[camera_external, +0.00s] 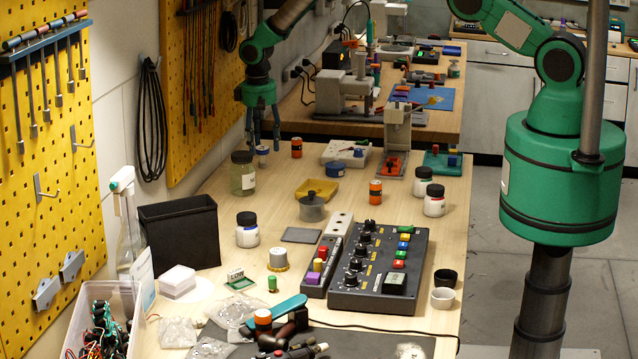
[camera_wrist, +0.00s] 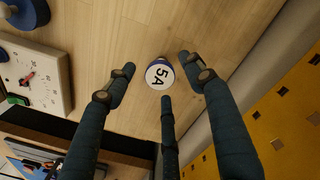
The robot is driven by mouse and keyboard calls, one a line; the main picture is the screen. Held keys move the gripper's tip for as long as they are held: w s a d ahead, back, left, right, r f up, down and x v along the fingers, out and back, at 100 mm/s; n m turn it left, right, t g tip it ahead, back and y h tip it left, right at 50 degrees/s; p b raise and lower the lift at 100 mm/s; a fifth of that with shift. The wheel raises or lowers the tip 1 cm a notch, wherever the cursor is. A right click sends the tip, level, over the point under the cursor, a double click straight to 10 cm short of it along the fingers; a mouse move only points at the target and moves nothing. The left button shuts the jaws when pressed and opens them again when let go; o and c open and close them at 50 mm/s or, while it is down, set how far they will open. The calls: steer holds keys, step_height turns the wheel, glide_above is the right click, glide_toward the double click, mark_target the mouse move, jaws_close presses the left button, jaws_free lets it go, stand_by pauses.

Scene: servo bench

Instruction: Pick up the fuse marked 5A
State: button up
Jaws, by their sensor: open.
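The fuse marked 5A (camera_wrist: 159,74) stands on the wooden bench in the wrist view, its white round top with dark "5A" facing my camera and a blue band showing at its rim. My gripper (camera_external: 264,138) points down over the far left part of the bench. Its three dark fingers are spread around the fuse in the wrist view, with nothing held between them. In the external view a small white and blue piece (camera_external: 262,150), which looks like this fuse, sits between the fingertips, partly hidden by them.
An orange and black cylinder (camera_external: 296,147) stands close to the right of my gripper. A lidded jar (camera_external: 242,174) stands just in front on the left. A pale box with a dial (camera_wrist: 40,82) lies beside the fingers. The yellow pegboard wall (camera_external: 195,95) rises close to the left.

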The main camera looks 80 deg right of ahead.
mark_target(262, 147)
steer(key=shift+d+f, duration=0.1)
steer(key=shift+f, duration=1.85)
steer(key=shift+c, duration=0.5)
steer(key=c, duration=1.2)
